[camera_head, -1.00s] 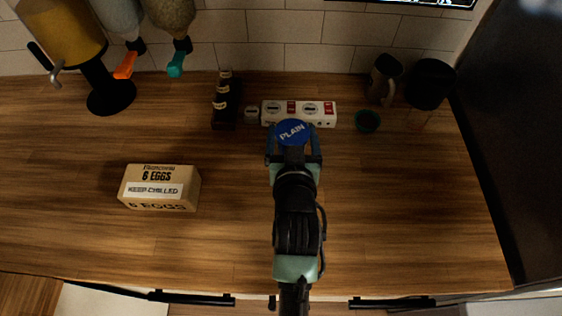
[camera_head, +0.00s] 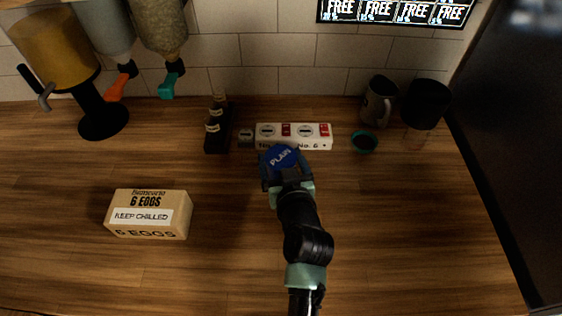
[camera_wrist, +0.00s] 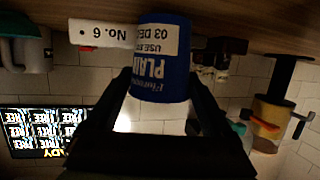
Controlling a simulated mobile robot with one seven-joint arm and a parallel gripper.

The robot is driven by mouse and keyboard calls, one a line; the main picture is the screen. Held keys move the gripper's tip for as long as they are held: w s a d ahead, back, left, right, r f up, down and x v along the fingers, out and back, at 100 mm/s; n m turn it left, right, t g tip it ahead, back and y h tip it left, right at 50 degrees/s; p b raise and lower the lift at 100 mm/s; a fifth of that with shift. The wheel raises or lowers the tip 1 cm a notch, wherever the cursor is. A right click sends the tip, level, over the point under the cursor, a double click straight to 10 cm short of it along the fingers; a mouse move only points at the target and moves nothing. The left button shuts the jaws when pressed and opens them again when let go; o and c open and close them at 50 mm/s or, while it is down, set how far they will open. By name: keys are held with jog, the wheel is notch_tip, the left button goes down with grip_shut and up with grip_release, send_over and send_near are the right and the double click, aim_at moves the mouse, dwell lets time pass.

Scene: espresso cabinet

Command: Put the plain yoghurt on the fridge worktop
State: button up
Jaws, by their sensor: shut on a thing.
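The plain yoghurt (camera_head: 281,156) is a tub with a blue lid marked PLAIN, seen from above in the head view. My gripper (camera_head: 286,172) is shut on it. In the wrist view the tub (camera_wrist: 160,60) shows its blue side, with PLAIN and a use-by label, between the two dark fingers (camera_wrist: 160,112). The wooden worktop (camera_head: 400,240) spreads below and around it. The tub is close in front of the white power strip; I cannot tell whether its base touches the wood.
An egg box (camera_head: 149,214) sits left; front right is clear.

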jog(key=shift+f, duration=0.5)
jog(key=shift+f, duration=0.2)
jog(key=o, duration=1.3)
jog(key=shift+c, duration=0.2)
jog(key=shift+r, duration=0.1)
